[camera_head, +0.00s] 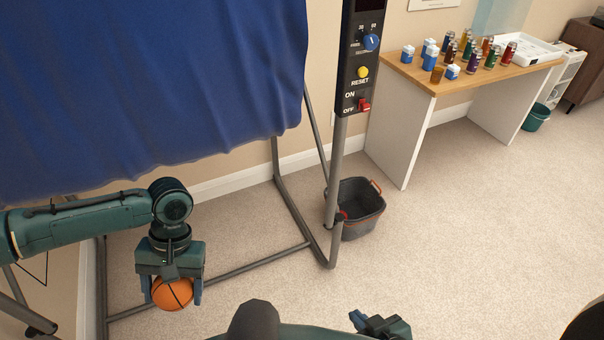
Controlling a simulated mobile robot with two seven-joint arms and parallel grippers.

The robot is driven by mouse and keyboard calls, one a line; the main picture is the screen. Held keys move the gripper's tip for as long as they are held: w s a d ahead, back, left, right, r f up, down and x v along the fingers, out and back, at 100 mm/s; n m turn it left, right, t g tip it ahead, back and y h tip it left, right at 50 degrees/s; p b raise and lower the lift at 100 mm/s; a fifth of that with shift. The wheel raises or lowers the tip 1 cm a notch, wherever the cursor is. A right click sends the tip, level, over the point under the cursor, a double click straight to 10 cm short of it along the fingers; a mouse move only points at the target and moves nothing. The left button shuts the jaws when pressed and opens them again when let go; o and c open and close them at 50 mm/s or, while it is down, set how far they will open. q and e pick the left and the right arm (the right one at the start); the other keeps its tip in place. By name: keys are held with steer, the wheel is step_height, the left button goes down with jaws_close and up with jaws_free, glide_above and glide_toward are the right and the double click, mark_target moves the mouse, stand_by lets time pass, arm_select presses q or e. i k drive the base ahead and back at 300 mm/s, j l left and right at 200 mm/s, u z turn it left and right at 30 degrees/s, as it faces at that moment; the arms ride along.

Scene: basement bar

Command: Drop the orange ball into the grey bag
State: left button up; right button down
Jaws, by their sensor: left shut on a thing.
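The orange ball (173,294), with dark seams like a basketball, is in the lower left of the head view. My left gripper (172,288) points down and is shut on it, with a finger on each side. The ball is held above the carpet, in front of the metal frame. The grey bag (362,226) is a dark open-topped container with orange handles. It stands on the floor to the right of the ball, behind a post. Something reddish shows inside it. My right gripper (372,322) is partly in view at the bottom edge, and its opening is unclear.
A metal frame (266,259) with a blue cloth (150,80) stands at the left. Its post carries a control panel (361,60) just before the bag. A table (420,76) with several cans stands at the back right. Open carpet (470,240) lies right of the bag.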

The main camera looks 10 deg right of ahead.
mark_target(360, 216)
steer(key=z, duration=1.4)
steer(key=i+l+z, duration=0.1)
steer(key=z, duration=0.25)
steer(key=i+z, duration=0.2)
steer(key=z, duration=0.15)
steer(key=i+z, duration=0.15)
steer(key=z, duration=0.2)
steer(key=i+j+u, duration=0.1)
steer(key=i, duration=0.55)
steer(key=i+j, duration=0.15)
steer(key=i, duration=0.5)
steer(key=i+j+u, duration=0.1)
steer(key=i+u, duration=1.15)
steer(key=u, duration=0.2)
steer(key=i+u, duration=0.15)
steer(key=u, duration=0.25)
steer(key=i+l+u, duration=0.15)
steer(key=u, duration=0.3)
steer(key=i+j+u, duration=0.15)
steer(key=i+j, duration=0.2)
steer(key=j, duration=0.15)
